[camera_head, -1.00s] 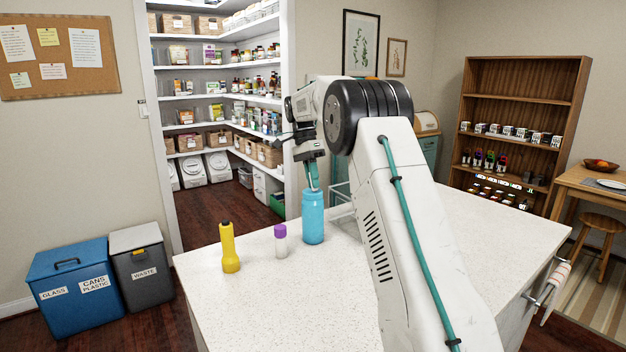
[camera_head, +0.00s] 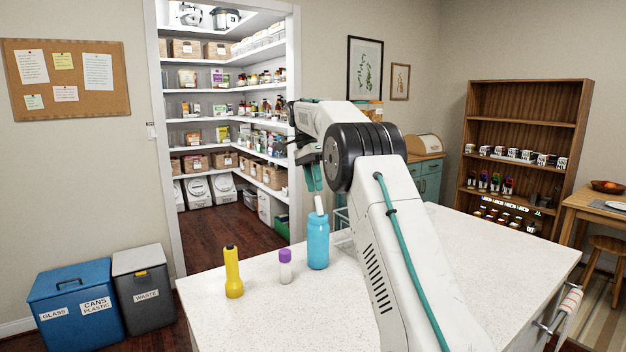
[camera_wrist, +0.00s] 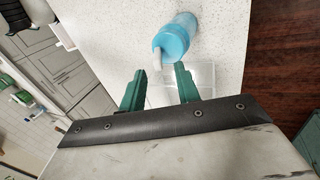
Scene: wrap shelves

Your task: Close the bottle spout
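The blue bottle (camera_head: 318,246) stands upright on the white countertop. Its white spout (camera_head: 318,205) sticks up from the top, leaning slightly left. My gripper (camera_head: 314,187) is just above the spout, with its teal fingers pointing down. In the wrist view, the green fingers of my gripper (camera_wrist: 157,76) are spread apart and empty. There the blue bottle (camera_wrist: 178,36) lies beyond the fingertips, with the pale spout (camera_wrist: 157,58) near the gap between them. I cannot tell whether a finger touches the spout.
A white bottle with a purple cap (camera_head: 285,268) and a yellow flashlight (camera_head: 233,272) stand left of the blue bottle on the countertop (camera_head: 270,315). A clear container (camera_wrist: 190,85) shows behind the fingers in the wrist view. The counter's front left is clear.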

